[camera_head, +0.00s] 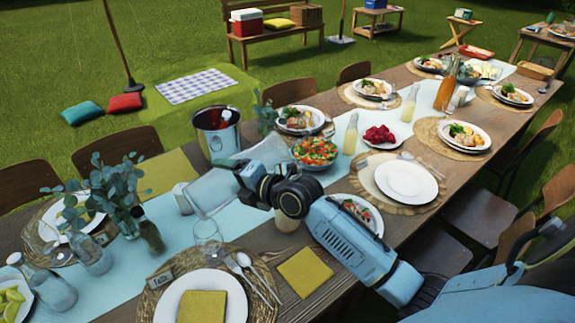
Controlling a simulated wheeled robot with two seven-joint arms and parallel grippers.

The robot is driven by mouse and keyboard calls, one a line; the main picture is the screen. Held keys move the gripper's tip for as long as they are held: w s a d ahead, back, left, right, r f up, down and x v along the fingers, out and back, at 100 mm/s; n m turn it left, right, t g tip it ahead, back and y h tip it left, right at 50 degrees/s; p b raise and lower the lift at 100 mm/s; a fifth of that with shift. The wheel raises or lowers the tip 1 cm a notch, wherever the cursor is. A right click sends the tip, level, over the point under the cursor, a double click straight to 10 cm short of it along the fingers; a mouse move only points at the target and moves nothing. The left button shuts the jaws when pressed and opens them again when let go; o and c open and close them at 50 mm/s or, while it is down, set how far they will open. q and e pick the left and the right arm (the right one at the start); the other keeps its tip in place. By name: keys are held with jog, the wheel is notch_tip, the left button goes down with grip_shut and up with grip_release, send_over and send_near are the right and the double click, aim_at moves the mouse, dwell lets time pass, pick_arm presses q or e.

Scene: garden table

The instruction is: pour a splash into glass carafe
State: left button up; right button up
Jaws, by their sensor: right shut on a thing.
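My right gripper (243,175) is shut on a clear glass vessel (208,192), which is tilted above the table runner with its far end toward the lower left. Its contents are hard to make out. A clear glass vessel with a narrow neck, which looks like the glass carafe (52,291), stands at the lower left, well apart from the gripper. Another clear glass vessel (90,256) stands behind it by the greenery. My left gripper is out of view.
A wine glass (208,236) stands just below the held vessel. A metal ice bucket (216,135) and salad bowl (315,153) stand behind the gripper. Eucalyptus (117,193) crowds the left. Place settings, including a plate with a yellow napkin (203,307), line the table.

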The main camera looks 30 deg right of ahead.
jog(key=shift+w+d+r+p, duration=0.15)
jog(key=shift+r+p, duration=0.3)
jog(key=shift+r, duration=0.9)
jog(key=shift+r+m, duration=0.1)
jog(key=shift+m, duration=0.2)
jog(key=shift+d+r+m+t+y, duration=0.2)
jog(key=shift+r+m, duration=0.1)
jog(key=shift+r, duration=0.2)
jog(key=shift+d+r+m+t+y, duration=0.1)
jog(key=shift+r+m+y, duration=0.15)
jog(key=shift+r, duration=0.25)
jog(key=shift+d+r, duration=0.15)
jog(key=shift+r, duration=0.1)
dwell(0.3)
jog(key=shift+f, duration=0.4)
jog(key=f, duration=0.2)
jog(key=a+f+n+h+b, duration=0.1)
jog(key=f, duration=0.1)
jog(key=f+n+b, duration=0.1)
jog(key=f, duration=0.1)
jog(key=shift+a, duration=0.2)
